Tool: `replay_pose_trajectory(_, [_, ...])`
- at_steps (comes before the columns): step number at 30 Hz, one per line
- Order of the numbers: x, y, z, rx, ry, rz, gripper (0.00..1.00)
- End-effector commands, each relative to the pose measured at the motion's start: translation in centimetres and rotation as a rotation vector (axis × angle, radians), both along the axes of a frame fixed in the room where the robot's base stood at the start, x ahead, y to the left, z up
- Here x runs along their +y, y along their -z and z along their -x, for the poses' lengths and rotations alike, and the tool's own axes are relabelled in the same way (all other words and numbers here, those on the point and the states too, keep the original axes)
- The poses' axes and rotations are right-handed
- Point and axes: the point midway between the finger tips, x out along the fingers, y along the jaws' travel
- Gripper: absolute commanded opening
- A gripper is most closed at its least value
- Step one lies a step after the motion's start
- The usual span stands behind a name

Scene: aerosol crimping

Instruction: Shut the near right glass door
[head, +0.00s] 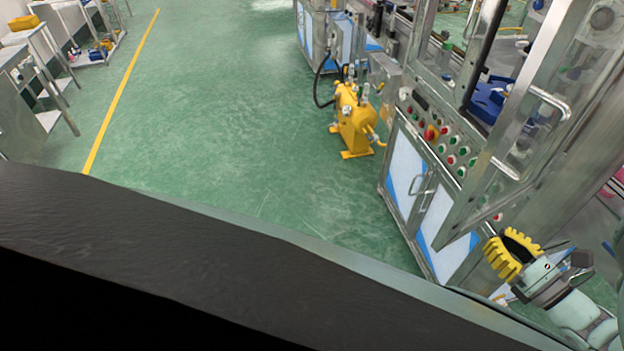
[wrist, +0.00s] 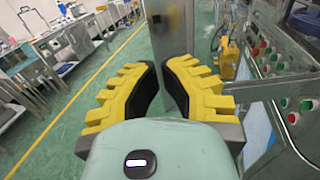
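The near right glass door (head: 497,135) is a clear pane in a metal frame. It stands open, swung out from the machine at the right of the head view. Bar handles show in the same area; I cannot tell which leaf each belongs to. My gripper (head: 514,251) has yellow ribbed fingers with dark pads. It is at the lower right of the head view, near the door's lower part. In the wrist view my gripper (wrist: 160,68) is open with a narrow gap at the tips. A metal upright (wrist: 174,50) shows beyond that gap; contact cannot be told.
The machine's button panel (head: 440,138) and lower cabinet (head: 412,185) stand left of the door. A yellow tank unit (head: 355,120) stands on the floor beyond. The green floor (head: 230,110) is clear to the left. Benches (head: 40,75) line the far left.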

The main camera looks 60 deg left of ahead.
Motion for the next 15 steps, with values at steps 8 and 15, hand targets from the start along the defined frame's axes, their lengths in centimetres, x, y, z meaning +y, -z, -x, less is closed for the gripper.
replay_pose_trajectory(8, [4.4, -0.1, -0.4, -0.004, -0.005, 0.002, 0.00])
replay_pose_trajectory(15, [6.4, 0.0, -0.6, -0.003, -0.007, 0.003, 0.00])
